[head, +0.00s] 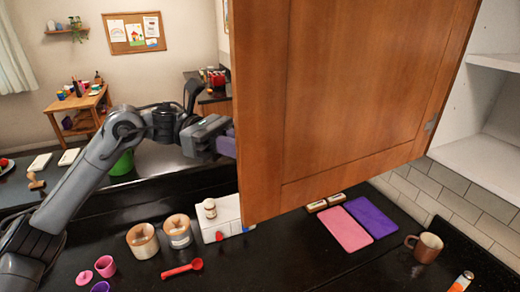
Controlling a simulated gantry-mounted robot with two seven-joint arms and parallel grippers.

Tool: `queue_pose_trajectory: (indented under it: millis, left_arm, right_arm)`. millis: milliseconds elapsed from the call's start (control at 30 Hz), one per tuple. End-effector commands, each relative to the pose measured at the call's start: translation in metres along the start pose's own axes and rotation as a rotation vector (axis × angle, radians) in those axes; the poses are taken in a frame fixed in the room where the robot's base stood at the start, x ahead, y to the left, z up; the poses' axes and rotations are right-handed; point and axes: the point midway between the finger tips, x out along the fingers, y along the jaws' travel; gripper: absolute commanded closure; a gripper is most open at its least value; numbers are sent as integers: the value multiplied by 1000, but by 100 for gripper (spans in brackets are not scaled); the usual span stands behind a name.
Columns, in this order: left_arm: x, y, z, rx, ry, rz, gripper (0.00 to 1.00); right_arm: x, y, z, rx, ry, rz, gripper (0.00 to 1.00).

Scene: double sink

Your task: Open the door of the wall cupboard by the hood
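The wooden cupboard door (350,90) stands swung open and fills the upper middle of the head view. Its hinge (431,122) is on the right side, and the white cupboard shelves (490,150) show beyond it. My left gripper (226,142) is at the door's free left edge, with purple finger pads. The door hides its fingertips, so I cannot tell whether it touches or grips the door. No handle is visible on the door. My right gripper is not in view.
Below on the dark counter (280,265) are two canisters (143,240), a white box (220,218), a red spoon (182,268), pink and purple mats (345,228) and a copper mug (425,247). A wooden cart (80,105) stands far behind.

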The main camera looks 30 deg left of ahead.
Motion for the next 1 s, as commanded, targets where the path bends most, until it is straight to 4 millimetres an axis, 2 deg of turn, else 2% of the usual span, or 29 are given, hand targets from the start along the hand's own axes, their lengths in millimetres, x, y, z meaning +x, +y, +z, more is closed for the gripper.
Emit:
queue_pose_trajectory:
  millis: [367, 400, 467, 1000]
  left_arm:
    - [1, 2, -3, -7, 2, 2, 100]
    - [1, 2, -3, -6, 2, 2, 79]
    - [1, 2, -3, -6, 2, 2, 71]
    - [-3, 0, -1, -1, 1, 2, 71]
  right_arm:
    - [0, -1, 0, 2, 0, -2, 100]
    - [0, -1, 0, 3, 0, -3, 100]
    - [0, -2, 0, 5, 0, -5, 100]
    - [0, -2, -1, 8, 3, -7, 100]
